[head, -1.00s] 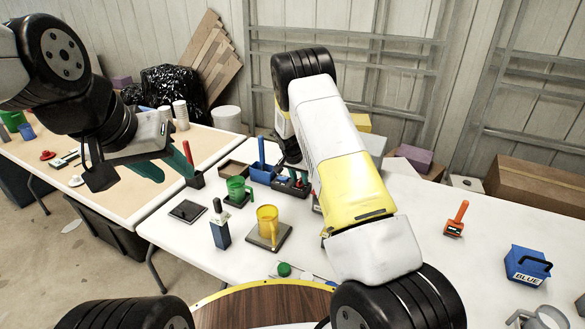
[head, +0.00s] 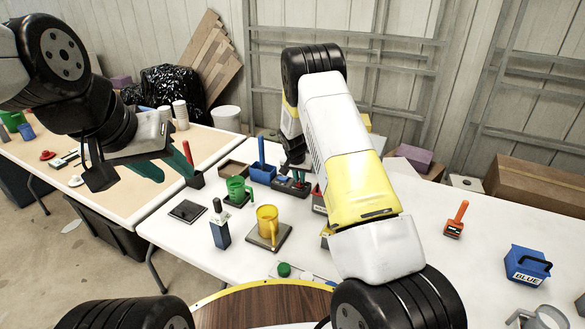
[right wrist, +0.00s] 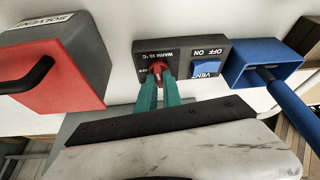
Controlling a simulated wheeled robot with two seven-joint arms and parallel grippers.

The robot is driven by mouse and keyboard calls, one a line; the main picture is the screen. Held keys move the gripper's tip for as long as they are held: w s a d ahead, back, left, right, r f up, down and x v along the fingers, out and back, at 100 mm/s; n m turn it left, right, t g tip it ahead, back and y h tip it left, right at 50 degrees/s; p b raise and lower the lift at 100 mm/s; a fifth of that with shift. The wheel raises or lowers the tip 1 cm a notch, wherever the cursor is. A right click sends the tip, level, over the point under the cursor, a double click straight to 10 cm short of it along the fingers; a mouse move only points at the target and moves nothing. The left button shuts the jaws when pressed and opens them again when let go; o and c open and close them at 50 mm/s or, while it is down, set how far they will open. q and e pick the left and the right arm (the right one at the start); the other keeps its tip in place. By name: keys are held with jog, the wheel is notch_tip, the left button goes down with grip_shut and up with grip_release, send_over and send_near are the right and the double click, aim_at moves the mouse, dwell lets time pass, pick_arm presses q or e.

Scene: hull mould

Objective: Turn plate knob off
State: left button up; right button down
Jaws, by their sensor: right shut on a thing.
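The dark control box (right wrist: 190,68) in the right wrist view bears a red knob (right wrist: 158,68) marked "WARM 35 °C" and a blue switch (right wrist: 206,70) marked "VENT" with "OFF ON". My right gripper (right wrist: 160,80) has its teal fingers shut on the red knob; the fingertips partly hide it and its pointer direction is unclear. In the head view the box (head: 290,187) is partly behind my right arm. My left gripper (head: 162,170) hangs over the left table, its teal fingers apart and empty.
The red solvent box (right wrist: 50,70) stands left of the control box and a blue bin (right wrist: 262,64) stands right of it.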

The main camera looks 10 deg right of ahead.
jog(key=n, duration=0.2)
jog(key=n+y, duration=0.1)
jog(key=n, duration=0.1)
jog(key=shift+d+y, duration=0.2)
jog(key=shift+y, duration=0.1)
jog(key=n+y, duration=0.1)
jog(key=n, duration=0.3)
jog(key=shift+d+y, duration=0.1)
jog(key=shift+y, duration=0.2)
jog(key=n+y, duration=0.1)
jog(key=n, duration=0.3)
jog(key=shift+d+g, duration=0.1)
jog(key=shift+g, duration=0.2)
jog(key=shift+w+n+g+y, duration=0.1)
jog(key=shift+n+g+y, duration=0.5)
jog(key=shift+n, duration=1.4)
jog(key=c, duration=1.5)
grip_release()
jog(key=shift+r, duration=0.1)
jog(key=v, duration=0.7)
jog(key=shift+d+r, duration=0.2)
jog(key=shift+r, duration=0.05)
